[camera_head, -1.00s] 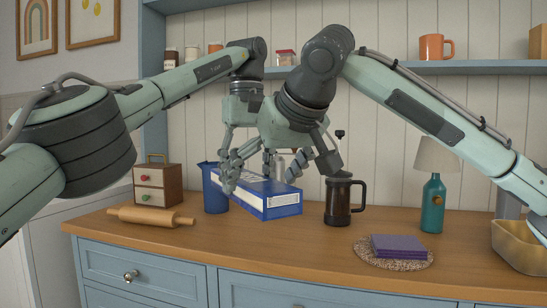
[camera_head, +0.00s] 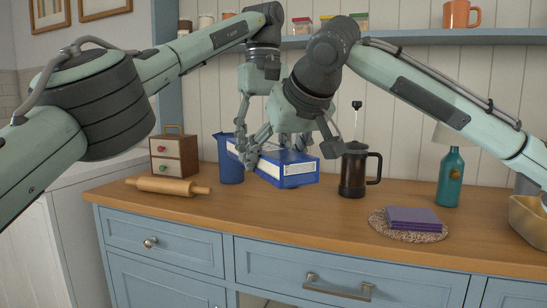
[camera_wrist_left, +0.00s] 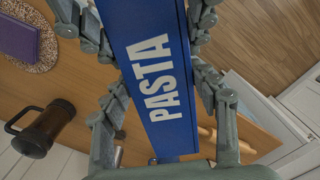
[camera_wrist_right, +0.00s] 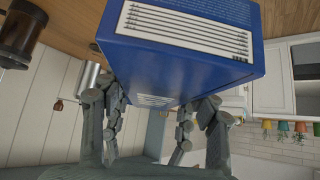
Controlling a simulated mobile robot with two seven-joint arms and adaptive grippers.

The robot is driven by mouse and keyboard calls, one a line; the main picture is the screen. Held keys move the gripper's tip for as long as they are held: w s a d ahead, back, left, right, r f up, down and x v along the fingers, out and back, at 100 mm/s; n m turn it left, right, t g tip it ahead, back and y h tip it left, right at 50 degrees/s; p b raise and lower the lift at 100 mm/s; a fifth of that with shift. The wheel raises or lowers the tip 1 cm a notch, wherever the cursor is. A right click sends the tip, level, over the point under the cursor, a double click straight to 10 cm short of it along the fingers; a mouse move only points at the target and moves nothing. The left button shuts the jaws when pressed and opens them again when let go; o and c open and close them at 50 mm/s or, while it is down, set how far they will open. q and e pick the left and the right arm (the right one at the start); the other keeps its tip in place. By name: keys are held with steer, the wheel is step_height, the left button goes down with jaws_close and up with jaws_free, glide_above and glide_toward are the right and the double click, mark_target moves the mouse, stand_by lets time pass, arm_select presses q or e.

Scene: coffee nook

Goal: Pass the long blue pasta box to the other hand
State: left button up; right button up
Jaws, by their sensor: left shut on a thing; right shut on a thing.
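The long blue pasta box (camera_head: 296,173) is near the middle of the head view, over the counter's back part. Both my grippers hold it. My left gripper (camera_head: 243,135) comes down at its far part; in the left wrist view the box (camera_wrist_left: 158,85), lettered PASTA, runs between its fingers. My right gripper (camera_head: 290,148) reaches over the nearer part; in the right wrist view the box (camera_wrist_right: 190,75), with white striped panels, lies between its fingers. The fingers overlap in the head view and hide part of the box. I cannot tell whether its underside touches the counter.
A blue pitcher (camera_head: 230,165) stands close left of the box, and a French press (camera_head: 354,172) close right. A rolling pin (camera_head: 167,186) and small drawer box (camera_head: 174,155) are left. The front counter is clear.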

steer(key=c, duration=0.5)
arm_select(q)
steer(key=o, duration=1.7)
arm_select(e)
steer(key=shift+r, duration=0.15)
steer(key=shift+c, duration=0.8)
